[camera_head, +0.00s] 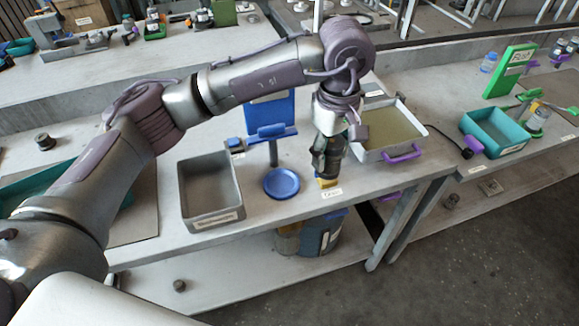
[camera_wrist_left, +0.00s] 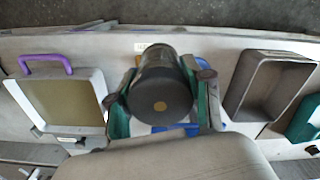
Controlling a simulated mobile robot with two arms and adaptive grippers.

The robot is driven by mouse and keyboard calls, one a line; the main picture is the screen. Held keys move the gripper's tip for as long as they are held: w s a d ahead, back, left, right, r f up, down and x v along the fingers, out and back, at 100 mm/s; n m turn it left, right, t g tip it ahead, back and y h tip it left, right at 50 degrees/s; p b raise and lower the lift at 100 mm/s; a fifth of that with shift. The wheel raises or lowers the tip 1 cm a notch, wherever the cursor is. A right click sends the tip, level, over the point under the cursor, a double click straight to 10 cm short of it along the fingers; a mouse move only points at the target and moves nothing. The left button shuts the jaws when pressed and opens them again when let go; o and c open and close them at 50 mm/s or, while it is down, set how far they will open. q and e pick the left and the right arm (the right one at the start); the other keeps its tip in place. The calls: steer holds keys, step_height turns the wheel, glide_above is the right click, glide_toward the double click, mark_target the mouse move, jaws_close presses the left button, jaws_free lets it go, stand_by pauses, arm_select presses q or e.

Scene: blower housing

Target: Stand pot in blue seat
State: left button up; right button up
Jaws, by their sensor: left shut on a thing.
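My left gripper (camera_head: 327,148) points down over the table, shut on a dark grey cylindrical pot (camera_head: 328,165). In the left wrist view the pot (camera_wrist_left: 160,90) shows as a dark cylinder with an orange dot on its end, between the green-sided fingers of the gripper (camera_wrist_left: 162,98). The blue seat, a round shallow blue dish (camera_head: 282,183), lies on the table to the left of the gripper and looks empty. A small yellow object (camera_head: 328,183) shows just below the pot; whether they touch is unclear. Blue parts behind the pot in the wrist view are mostly hidden.
A grey bin (camera_head: 211,190) stands left of the dish, also in the wrist view (camera_wrist_left: 268,85). A blue stand (camera_head: 271,110) rises behind the dish. A tray with purple handle (camera_head: 390,132) sits to the right. The table's front edge is close.

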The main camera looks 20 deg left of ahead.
arm_select(q)
steer(key=shift+w+d+r+n, duration=0.2)
steer(key=shift+w+d+n, duration=0.1)
steer(key=shift+w+d, duration=0.2)
steer(key=shift+w+a, duration=0.15)
steer(key=shift+a, duration=0.1)
steer(key=a+f+p, duration=0.1)
steer(key=a+f, duration=0.1)
steer(key=a, duration=0.1)
steer(key=a+f+p, duration=0.1)
steer(key=a+f, duration=0.1)
steer(key=a, duration=0.2)
steer(key=a+f+p, duration=0.2)
steer(key=a, duration=0.2)
steer(key=shift+w+a+f, duration=0.1)
steer(key=shift+w+f, duration=0.15)
steer(key=shift+w, duration=0.1)
steer(key=shift+f, duration=0.25)
step_height(320, 180, down, 3)
steer(key=shift+f+p, duration=0.15)
steer(key=shift+p, duration=0.6)
steer(key=shift+f, duration=0.1)
arm_select(e)
steer(key=r, duration=0.1)
steer(key=s+r, duration=0.1)
steer(key=r, duration=0.3)
steer(key=shift+s+a, duration=0.15)
steer(key=shift+s, duration=0.15)
